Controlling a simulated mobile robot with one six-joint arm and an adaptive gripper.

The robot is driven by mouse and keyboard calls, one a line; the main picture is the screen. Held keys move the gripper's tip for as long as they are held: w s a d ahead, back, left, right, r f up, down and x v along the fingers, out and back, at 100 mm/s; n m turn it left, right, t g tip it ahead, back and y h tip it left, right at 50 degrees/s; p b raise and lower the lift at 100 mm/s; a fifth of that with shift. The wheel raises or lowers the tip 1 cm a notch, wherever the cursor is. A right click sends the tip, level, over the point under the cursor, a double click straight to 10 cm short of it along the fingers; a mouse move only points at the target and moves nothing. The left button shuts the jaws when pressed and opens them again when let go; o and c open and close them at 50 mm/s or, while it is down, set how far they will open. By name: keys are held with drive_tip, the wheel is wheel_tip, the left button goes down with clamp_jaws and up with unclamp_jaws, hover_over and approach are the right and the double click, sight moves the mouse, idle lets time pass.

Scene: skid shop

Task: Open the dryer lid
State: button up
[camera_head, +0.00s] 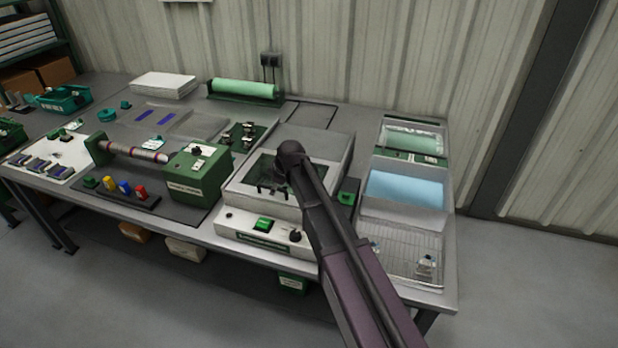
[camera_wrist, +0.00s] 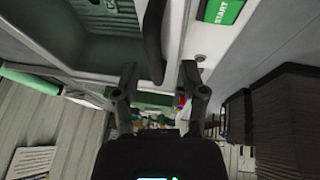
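The dryer (camera_head: 262,238) is a pale box on the bench with a green label and a dark knob on its front panel. Its lid (camera_head: 238,190) has a pale frame and a dark greenish window, and looks shut. In the wrist view, the lid (camera_wrist: 100,75) is at upper left and a dark handle (camera_wrist: 154,40) runs along its edge. My gripper (camera_head: 273,190) is over the front of the lid. In the wrist view, my gripper (camera_wrist: 160,75) is open, with the handle's end between its fingers. I cannot tell whether they touch it.
A wire tray (camera_head: 405,255) and a blue sheet (camera_head: 405,188) lie to the right of the dryer. A green roller machine (camera_head: 195,178) stands close on its left. A green roll (camera_head: 245,89) lies at the back. The floor in front is clear.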

drive_tip(key=shift+p+v, duration=5.7)
drive_tip(key=shift+v, duration=0.9)
drive_tip(key=s+d+f+m+g+h+b, duration=0.1)
drive_tip(key=s+d+f+m, duration=0.1)
drive_tip(key=d, duration=0.4)
drive_tip(key=shift+s+d+m+b, duration=0.35)
drive_tip(key=shift+s+m, duration=0.55)
drive_tip(key=shift+s, duration=0.35)
drive_tip(key=shift+f, duration=0.1)
drive_tip(key=s+d+m+g+h, duration=0.2)
drive_tip(key=s+d+m, duration=0.8)
drive_tip(key=s+d, duration=0.4)
drive_tip(key=shift+s+f+m+g+h, duration=0.3)
drive_tip(key=shift+s+f, duration=0.15)
drive_tip(key=shift+s, duration=0.3)
drive_tip(key=shift+d, duration=0.1)
clamp_jaws()
